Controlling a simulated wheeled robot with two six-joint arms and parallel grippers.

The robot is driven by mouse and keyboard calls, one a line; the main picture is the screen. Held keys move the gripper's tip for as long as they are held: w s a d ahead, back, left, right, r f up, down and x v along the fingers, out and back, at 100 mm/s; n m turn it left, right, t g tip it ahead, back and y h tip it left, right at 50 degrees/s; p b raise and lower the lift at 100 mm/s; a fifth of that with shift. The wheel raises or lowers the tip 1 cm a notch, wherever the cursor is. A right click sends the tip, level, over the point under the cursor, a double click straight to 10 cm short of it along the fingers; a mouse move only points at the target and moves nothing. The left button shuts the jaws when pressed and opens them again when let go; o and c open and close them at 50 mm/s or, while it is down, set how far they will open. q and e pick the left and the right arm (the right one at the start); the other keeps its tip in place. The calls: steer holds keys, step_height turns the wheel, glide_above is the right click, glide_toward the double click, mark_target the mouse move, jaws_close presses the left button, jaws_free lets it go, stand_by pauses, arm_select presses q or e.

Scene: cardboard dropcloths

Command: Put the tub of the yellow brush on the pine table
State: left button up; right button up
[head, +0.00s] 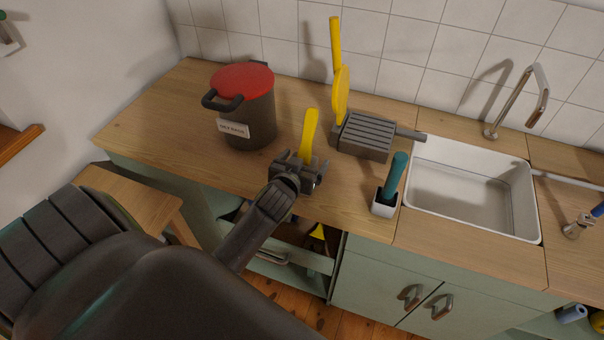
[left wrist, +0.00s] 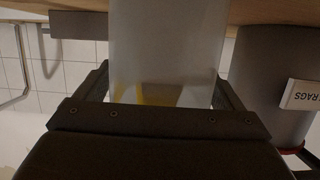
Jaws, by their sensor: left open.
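A yellow handle (head: 309,135) stands up from the counter, just beyond my left gripper (head: 299,170). In the head view the gripper hides the tub below this handle. In the left wrist view, which is upside down, a pale translucent tub (left wrist: 165,45) stands between the open fingers, with yellow showing through its wall. The fingers are on both sides of it; I cannot tell whether they touch it. A small light-wood table (head: 125,190), seemingly the pine table, stands at the left, lower than the counter and partly hidden by my arm. My right gripper is not in view.
A dark bin with a red lid (head: 243,85) stands left of the gripper. A grey ribbed box (head: 365,138), a yellow long-handled tool (head: 341,95) and a teal-handled brush in a white tub (head: 385,207) are to the right, beside the sink (head: 520,215). An open drawer (head: 300,256) is below.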

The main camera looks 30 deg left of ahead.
arm_select(q)
steer(key=shift+w, duration=0.2)
steer(key=shift+c, duration=0.4)
steer(key=c, duration=1.2)
